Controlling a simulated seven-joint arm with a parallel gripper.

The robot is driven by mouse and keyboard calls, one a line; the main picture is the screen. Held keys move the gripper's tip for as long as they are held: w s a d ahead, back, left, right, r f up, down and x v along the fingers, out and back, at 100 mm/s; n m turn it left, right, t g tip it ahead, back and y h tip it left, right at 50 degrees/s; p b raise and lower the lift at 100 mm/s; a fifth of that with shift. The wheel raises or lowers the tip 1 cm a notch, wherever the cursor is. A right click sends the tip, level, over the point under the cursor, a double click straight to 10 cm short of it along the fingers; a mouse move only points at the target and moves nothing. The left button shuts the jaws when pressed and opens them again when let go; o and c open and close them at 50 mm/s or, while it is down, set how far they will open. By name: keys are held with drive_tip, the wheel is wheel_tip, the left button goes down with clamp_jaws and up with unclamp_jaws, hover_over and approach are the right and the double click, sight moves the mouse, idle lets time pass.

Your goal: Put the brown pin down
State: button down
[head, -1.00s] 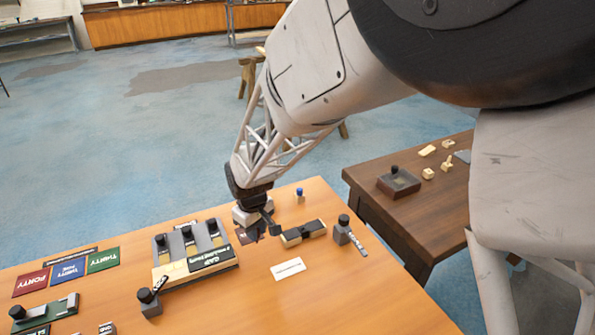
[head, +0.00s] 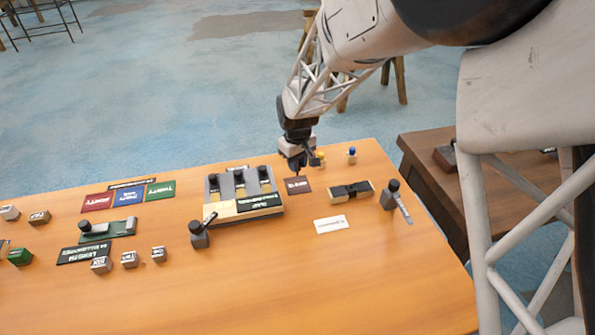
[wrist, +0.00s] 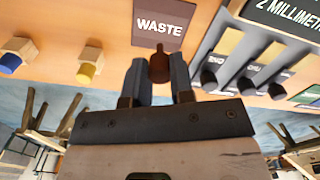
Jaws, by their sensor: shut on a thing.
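My gripper (head: 296,165) is shut on a brown pin in the head view, just behind the dark brown card (head: 298,185). In the wrist view my gripper (wrist: 158,75) has the brown pin (wrist: 159,65) between its two fingertips, with a narrow tip pointing towards the card. The card reads WASTE there (wrist: 160,22). The pin appears beside the card's edge rather than over its middle; its height above the table is hard to tell. In the head view the pin is hidden by the fingers.
A yellow-topped pin block (head: 320,158) and a blue-topped one (head: 352,153) stand right of my gripper. A wooden rack (head: 245,205) with several dark knobs is left of the card. A wooden block with black parts (head: 350,192) and a white card (head: 331,225) lie right.

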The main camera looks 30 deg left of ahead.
drive_tip(key=shift+f, duration=1.75)
drive_tip(key=shift+f, duration=0.15)
drive_tip(key=c, duration=1)
unclamp_jaws()
wheel_tip(320, 180, up, 12)
drive_tip(key=shift+r, duration=0.15)
